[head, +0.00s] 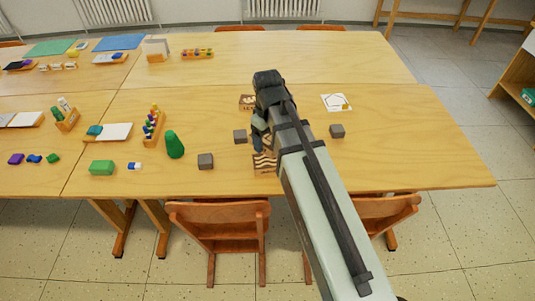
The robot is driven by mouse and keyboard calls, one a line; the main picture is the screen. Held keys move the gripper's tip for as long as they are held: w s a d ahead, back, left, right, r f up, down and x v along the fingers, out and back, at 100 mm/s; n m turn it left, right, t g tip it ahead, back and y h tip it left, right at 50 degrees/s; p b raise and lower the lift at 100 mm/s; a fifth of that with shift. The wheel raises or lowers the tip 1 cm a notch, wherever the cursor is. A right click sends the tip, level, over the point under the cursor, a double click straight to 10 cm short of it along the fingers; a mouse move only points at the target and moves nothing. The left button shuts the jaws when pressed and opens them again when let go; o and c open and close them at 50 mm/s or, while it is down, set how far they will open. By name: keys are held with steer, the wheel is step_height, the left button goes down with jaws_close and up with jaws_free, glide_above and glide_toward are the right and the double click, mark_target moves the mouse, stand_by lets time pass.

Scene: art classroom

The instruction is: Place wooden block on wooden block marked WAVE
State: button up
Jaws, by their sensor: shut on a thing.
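A wooden block with dark wavy stripes (262,164) lies near the front edge of the table, partly covered by my arm. A second wooden block with dark markings (246,101) lies further back, partly behind my gripper. My gripper (259,142) points down just above or behind the wavy-striped block. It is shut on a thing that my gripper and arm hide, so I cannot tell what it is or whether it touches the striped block.
Small grey cubes stand around my gripper: one close on its left (240,136), one nearer the front (205,161), one on the right (337,131). The table's right end is clear.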

mark_target(267, 137)
steer(key=shift+f, duration=3.55)
steer(key=shift+f, duration=0.15)
steer(key=o, duration=1.1)
steer(key=shift+r, duration=6.15)
